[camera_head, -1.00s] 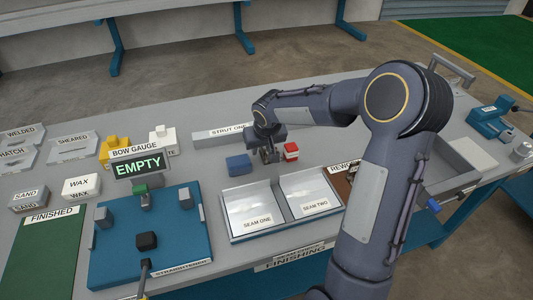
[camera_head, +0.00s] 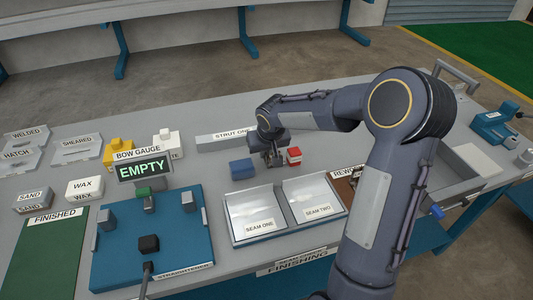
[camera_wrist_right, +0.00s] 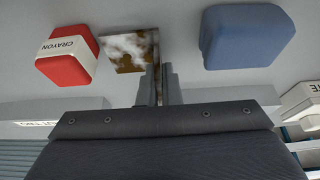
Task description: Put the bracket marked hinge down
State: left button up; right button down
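My right gripper (camera_head: 272,160) is low over the table behind the seam trays, between a blue block (camera_head: 241,169) and a red and white block (camera_head: 293,156). In the right wrist view its fingers (camera_wrist_right: 160,85) are close together on a thin plate-like piece with a brown and white face (camera_wrist_right: 130,50), which looks like the bracket. No hinge marking can be read on it. Whether it touches the table is unclear. My left gripper is not in view.
The red block, marked CRAYON (camera_wrist_right: 68,55), and the blue block (camera_wrist_right: 245,37) flank the fingers closely. Trays SEAM ONE (camera_head: 255,212) and SEAM TWO (camera_head: 315,197) lie in front. The green FINISHED mat (camera_head: 40,260) is bare.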

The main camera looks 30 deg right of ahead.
jog(key=shift+r, duration=0.45)
notch_tip(320, 180, up, 2)
jog(key=shift+s+r, duration=0.1)
jog(key=shift+r, duration=0.15)
jog(key=s+a+r, duration=0.2)
jog(key=s+r, duration=0.7)
jog(key=s, duration=0.4)
jog(key=shift+s+a+r, duration=0.15)
jog(key=shift+s+a, duration=0.05)
jog(key=shift+s, duration=0.15)
